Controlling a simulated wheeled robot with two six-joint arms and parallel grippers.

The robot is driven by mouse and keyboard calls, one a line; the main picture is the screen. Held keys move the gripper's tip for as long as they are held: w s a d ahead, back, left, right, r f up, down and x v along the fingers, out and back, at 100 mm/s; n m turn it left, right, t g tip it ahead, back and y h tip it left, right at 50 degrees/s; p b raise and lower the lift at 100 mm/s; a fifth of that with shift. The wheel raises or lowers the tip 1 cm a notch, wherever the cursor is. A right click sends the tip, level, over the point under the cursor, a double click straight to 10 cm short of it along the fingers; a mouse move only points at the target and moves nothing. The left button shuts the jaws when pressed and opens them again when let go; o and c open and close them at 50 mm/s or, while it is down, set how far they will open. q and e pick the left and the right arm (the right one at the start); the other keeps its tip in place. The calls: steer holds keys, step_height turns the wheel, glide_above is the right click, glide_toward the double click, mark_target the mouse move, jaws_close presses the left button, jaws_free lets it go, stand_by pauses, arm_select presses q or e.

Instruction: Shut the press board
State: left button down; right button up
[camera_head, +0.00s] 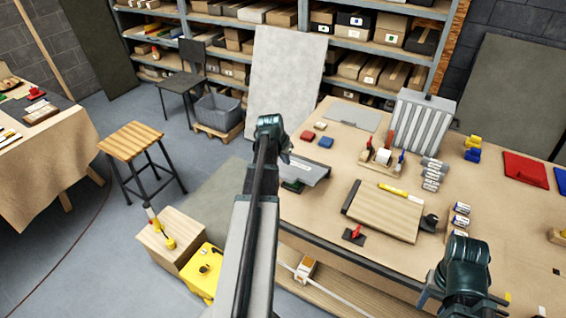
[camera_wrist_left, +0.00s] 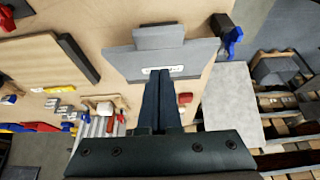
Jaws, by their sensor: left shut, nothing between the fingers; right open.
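A low grey plate (camera_head: 312,172) with a raised block along one side lies at the left front of the table; it also shows in the left wrist view (camera_wrist_left: 195,57). I cannot tell for sure that this is the press board. A white strip (camera_wrist_left: 162,70) marks its edge. My left gripper (camera_head: 286,155) is shut and empty. In the left wrist view its fingertips (camera_wrist_left: 160,73) overlap the strip; contact cannot be told. A wooden board (camera_head: 385,210) with a dark edge bar lies flat to the right. My right gripper (camera_head: 460,292) is open at the lower right, its fingers mostly hidden.
A ribbed grey panel (camera_head: 415,118) stands upright at the back of the table.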

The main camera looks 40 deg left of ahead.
arm_select(q)
steer(key=b, duration=0.3)
glide_above(288, 175)
steer(key=s, duration=0.2)
steer(key=f, duration=0.4)
steer(key=shift+s+d+f, duration=0.15)
steer(key=shift+d, duration=0.05)
steer(key=shift+s+f+b, duration=0.2)
steer(key=shift+f+b, duration=0.1)
steer(key=shift+b, duration=0.1)
steer(key=shift+s+d+f+b, duration=0.1)
steer(key=shift+f+b, duration=0.1)
steer(key=shift+b, duration=0.1)
steer(key=s+f+t+b, duration=0.1)
steer(key=f+b, duration=0.1)
steer(key=b, duration=0.1)
steer(key=s+f+t+b, duration=0.1)
steer(key=f+b, duration=0.2)
steer(key=b, duration=0.1)
steer(key=f+t+b, duration=0.1)
steer(key=f+b, duration=0.1)
steer(key=b, duration=0.1)
steer(key=shift+s+d+f+y+b, duration=0.3)
steer(key=shift+s+f+y+b, duration=0.1)
steer(key=shift+r, duration=0.1)
